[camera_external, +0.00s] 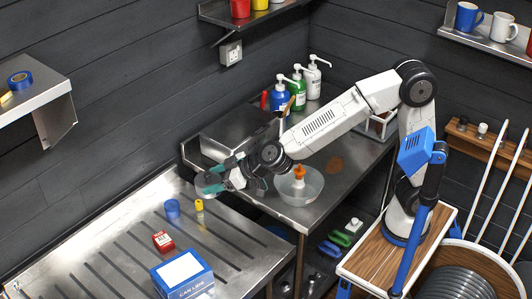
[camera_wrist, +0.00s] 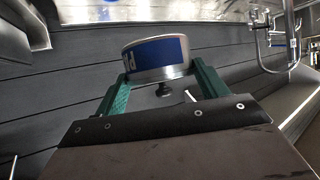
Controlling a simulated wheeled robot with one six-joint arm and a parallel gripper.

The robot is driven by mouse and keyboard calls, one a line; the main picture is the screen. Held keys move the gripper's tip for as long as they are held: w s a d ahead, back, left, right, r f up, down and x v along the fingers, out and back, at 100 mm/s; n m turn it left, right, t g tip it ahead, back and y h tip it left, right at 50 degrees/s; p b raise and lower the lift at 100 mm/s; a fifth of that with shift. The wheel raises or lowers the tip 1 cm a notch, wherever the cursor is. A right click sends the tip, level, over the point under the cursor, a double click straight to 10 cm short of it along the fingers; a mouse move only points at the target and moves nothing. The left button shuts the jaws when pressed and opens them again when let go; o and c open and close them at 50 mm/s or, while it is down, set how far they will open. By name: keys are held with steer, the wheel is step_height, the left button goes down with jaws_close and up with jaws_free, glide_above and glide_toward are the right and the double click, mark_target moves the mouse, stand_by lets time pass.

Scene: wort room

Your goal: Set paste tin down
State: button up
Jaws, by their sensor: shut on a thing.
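The paste tin (camera_wrist: 155,58) is a short round silver tin with a blue label, seen in the wrist view between the two green fingers of my gripper (camera_wrist: 158,82). My gripper is shut on it. In the external view my gripper (camera_external: 213,176) reaches left from the arm and is above the back right part of the slatted metal table. The tin is small and partly hidden by the fingers there. I cannot tell the exact gap between the tin and the table.
On the slatted table (camera_external: 110,235) stand a blue cup (camera_external: 172,208), a yellow bottle (camera_external: 199,206), a red box (camera_external: 163,241) and a blue-and-white box (camera_external: 183,274). A clear bowl (camera_external: 312,190) with an orange-topped item sits right of my gripper. The table's left part is clear.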

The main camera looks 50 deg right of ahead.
steer(key=s+a+n+g+y, duration=0.1)
steer(key=s+a+n, duration=0.1)
steer(key=s+a, duration=0.2)
steer(key=shift+m+t+h, duration=0.3)
steer(key=shift+m+t, duration=0.1)
steer(key=shift+m, duration=0.4)
steer(key=shift+w+d+f, duration=0.5)
steer(key=shift+d+f, duration=0.5)
steer(key=shift+f, duration=3)
steer(key=shift+w+d+f, duration=0.45)
steer(key=shift+d+f, duration=0.5)
steer(key=shift+f, duration=3.1)
steer(key=shift+w+d+f, duration=0.5)
steer(key=shift+d+f, duration=0.5)
steer(key=shift+f, duration=3)
steer(key=shift+f, duration=0.1)
steer(key=o, duration=1.7)
steer(key=v, duration=1.2)
steer(key=shift+d, duration=0.1)
